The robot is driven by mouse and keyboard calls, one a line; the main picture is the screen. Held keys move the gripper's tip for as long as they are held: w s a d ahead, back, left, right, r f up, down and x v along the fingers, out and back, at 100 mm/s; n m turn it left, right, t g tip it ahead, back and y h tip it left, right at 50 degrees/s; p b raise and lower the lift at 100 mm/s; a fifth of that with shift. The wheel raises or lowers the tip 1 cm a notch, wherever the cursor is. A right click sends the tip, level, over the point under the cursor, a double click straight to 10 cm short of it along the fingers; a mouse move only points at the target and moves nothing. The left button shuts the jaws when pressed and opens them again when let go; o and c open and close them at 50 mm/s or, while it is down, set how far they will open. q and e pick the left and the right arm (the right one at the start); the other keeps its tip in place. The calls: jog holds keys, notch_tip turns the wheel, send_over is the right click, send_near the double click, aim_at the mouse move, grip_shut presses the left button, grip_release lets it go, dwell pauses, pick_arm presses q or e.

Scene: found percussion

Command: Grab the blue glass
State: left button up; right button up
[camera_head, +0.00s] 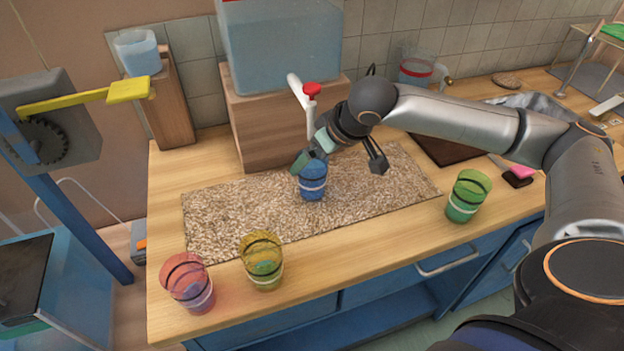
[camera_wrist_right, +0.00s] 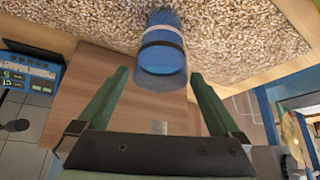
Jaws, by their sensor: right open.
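The blue glass (camera_head: 313,182) stands upright on the speckled mat, below the tap. It has a light band around it. My right gripper (camera_head: 312,152) is open at the top of the glass, and its green fingers partly cover the rim in the head view. In the right wrist view the glass (camera_wrist_right: 162,45) lies ahead, between the two spread fingers of the gripper (camera_wrist_right: 159,74), its near rim about level with the fingertips. A gap shows on both sides. My left gripper is not in view.
A red glass (camera_head: 188,284) and a yellow glass (camera_head: 262,262) stand at the front left, a green glass (camera_head: 467,196) at the right. A wooden block (camera_head: 270,130) with a water tank (camera_head: 282,45) and tap (camera_head: 303,100) stands close behind the blue glass. The mat (camera_head: 240,212) is otherwise clear.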

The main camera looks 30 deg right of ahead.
jog(key=shift+c, duration=0.4)
grip_shut()
dwell(0.4)
